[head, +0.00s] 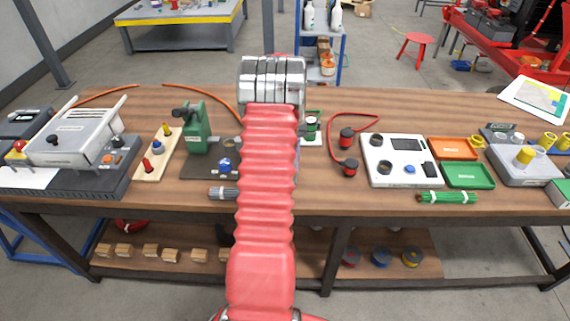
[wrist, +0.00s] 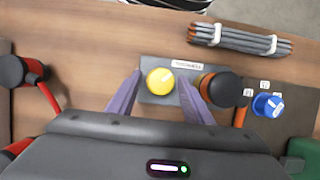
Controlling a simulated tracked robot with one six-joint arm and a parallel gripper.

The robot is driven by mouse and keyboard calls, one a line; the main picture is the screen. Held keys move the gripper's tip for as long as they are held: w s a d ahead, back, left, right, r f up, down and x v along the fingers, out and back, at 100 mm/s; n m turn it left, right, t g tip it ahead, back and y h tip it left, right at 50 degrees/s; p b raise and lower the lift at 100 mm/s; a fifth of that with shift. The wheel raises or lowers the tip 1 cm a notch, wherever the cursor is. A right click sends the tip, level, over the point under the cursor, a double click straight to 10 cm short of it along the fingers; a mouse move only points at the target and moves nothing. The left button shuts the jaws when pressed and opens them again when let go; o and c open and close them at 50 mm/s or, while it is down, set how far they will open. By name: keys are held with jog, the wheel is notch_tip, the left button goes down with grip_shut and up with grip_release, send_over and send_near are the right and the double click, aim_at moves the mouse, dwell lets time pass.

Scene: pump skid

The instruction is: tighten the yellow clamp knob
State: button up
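The yellow clamp knob (wrist: 160,81) is round with a white mark across its top, and sits on a grey base plate (wrist: 148,96) in the wrist view. My gripper (wrist: 160,77) is open, with one purple-grey finger on either side of the knob. Small gaps show between the knob and the fingers; I cannot tell the fingertips' height against it. In the head view my red arm hides the knob and the fingers. A blue knob (wrist: 268,105) is on the same skid, and it also shows in the head view (head: 225,164).
A black round part with an orange band (wrist: 221,89) stands close beside the right finger. A bundle of grey rods (wrist: 240,39) lies beyond the plate. The green pump body (head: 196,131) stands left of my arm. Black-and-red connectors (head: 348,150) lie to the right.

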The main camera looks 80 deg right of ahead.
jog(key=shift+o, duration=0.4)
jog(key=shift+r, duration=0.1)
jog(key=shift+w+d+r, duration=0.1)
jog(key=shift+d+r, duration=0.1)
jog(key=shift+r, duration=0.25)
jog(key=v, duration=1.2)
jog(key=shift+r, duration=0.25)
jog(key=shift+d, duration=0.2)
